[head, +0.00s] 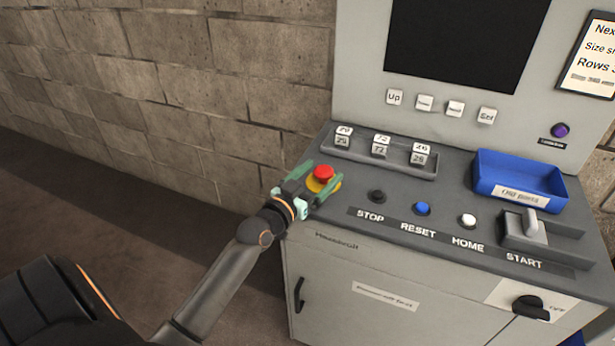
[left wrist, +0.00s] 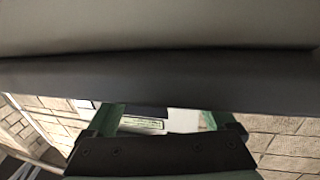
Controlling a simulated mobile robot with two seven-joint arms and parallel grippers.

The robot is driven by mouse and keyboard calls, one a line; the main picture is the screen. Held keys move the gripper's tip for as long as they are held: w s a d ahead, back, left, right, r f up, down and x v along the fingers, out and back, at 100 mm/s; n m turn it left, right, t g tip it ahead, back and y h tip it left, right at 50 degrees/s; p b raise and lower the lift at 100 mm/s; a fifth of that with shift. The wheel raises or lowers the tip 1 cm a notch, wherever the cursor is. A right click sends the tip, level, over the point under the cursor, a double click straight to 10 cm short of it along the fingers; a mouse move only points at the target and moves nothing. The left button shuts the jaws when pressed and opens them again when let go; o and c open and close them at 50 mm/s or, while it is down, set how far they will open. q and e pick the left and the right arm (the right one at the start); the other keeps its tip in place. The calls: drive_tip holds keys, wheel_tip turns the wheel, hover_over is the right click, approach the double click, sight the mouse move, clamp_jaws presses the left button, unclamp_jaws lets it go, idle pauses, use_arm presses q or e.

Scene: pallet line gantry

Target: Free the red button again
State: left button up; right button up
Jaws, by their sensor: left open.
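The red button (head: 323,173) is a mushroom-shaped knob on a yellow base (head: 317,186) at the left end of the dark console top. My left gripper (head: 315,179) reaches in from the lower left, and its two green fingers stand apart, one on each side of the button in the head view. I cannot tell whether the fingers touch it. In the left wrist view the fingers (left wrist: 160,118) also stand apart; the button cannot be made out there. My right gripper is not in view.
The console top (head: 350,192) also carries a black button (head: 377,196), a blue button (head: 422,208), a white button (head: 468,220) and a lever (head: 531,225). A blue tray (head: 518,180) and a rack of number blocks (head: 378,157) stand behind. A brick wall (head: 190,90) is at left.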

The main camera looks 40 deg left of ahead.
use_arm(q)
drive_tip(key=s+b, duration=0.1)
drive_tip(key=s, duration=1.1)
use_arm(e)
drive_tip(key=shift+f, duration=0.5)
use_arm(q)
drive_tip(key=shift+s, duration=0.15)
